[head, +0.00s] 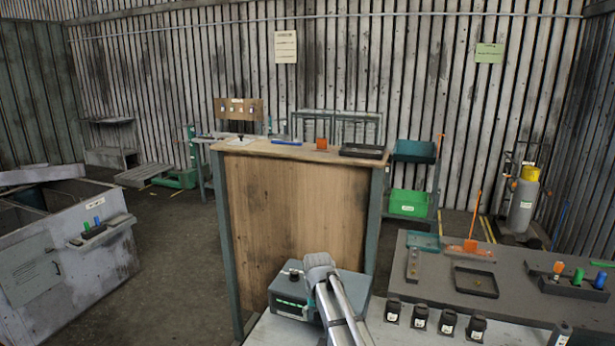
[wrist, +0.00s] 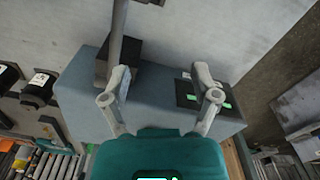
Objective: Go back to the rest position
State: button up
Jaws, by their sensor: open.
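My gripper (wrist: 161,74) shows in the wrist view with its two grey fingers spread apart. It is open, and nothing is held between the fingers. In the head view part of my arm rises at the bottom middle, in front of the wooden bench. The gripper's fingers cannot be made out there.
A wood-fronted bench (head: 285,210) stands ahead, with an orange item (head: 322,144) and a dark tray (head: 363,151) on top. A grey table (head: 530,305) at right holds another tray (head: 475,281) and several small parts. A grey cabinet (head: 60,265) stands left. Floor (head: 180,250) between is clear.

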jog(key=s+d, duration=0.7)
jog(key=s, duration=0.3)
jog(key=s+d, duration=0.7)
jog(key=s, duration=0.2)
jog(key=shift+s+d, duration=0.2)
jog(key=shift+s, duration=0.15)
